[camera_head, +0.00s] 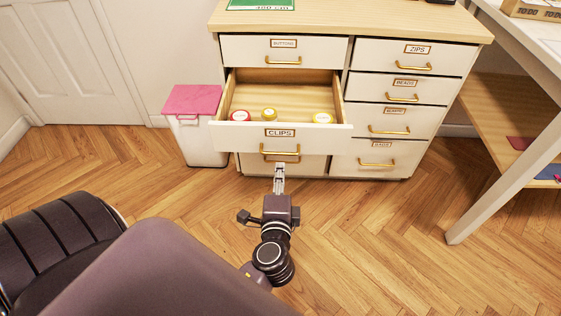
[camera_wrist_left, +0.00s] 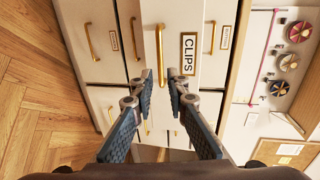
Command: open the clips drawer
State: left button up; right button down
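The clips drawer (camera_head: 235,136) is pulled well out of the white cabinet (camera_head: 350,100). Its open top shows a wooden inside with several small round items, red and yellow. Its label reads CLIPS in both views, and its brass handle (camera_wrist_left: 159,52) shows upright in the left wrist view. My left gripper (camera_wrist_left: 160,74) is open, its two fingers apart on either side of the handle's line. In the head view my left gripper (camera_head: 280,168) is just in front of and below the drawer front, by the handle. Contact with the handle cannot be told. My right gripper is not in view.
Other drawers, such as the buttons drawer (camera_head: 240,49) above and the zips drawer (camera_head: 380,53), are shut. A white bin with a pink lid (camera_head: 193,99) stands left of the cabinet. A white table leg (camera_head: 500,180) is at the right.

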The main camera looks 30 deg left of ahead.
pick_arm(q)
jog(key=v, duration=0.2)
jog(key=shift+s+d, duration=0.15)
jog(key=shift+s, duration=0.05)
dwell(0.4)
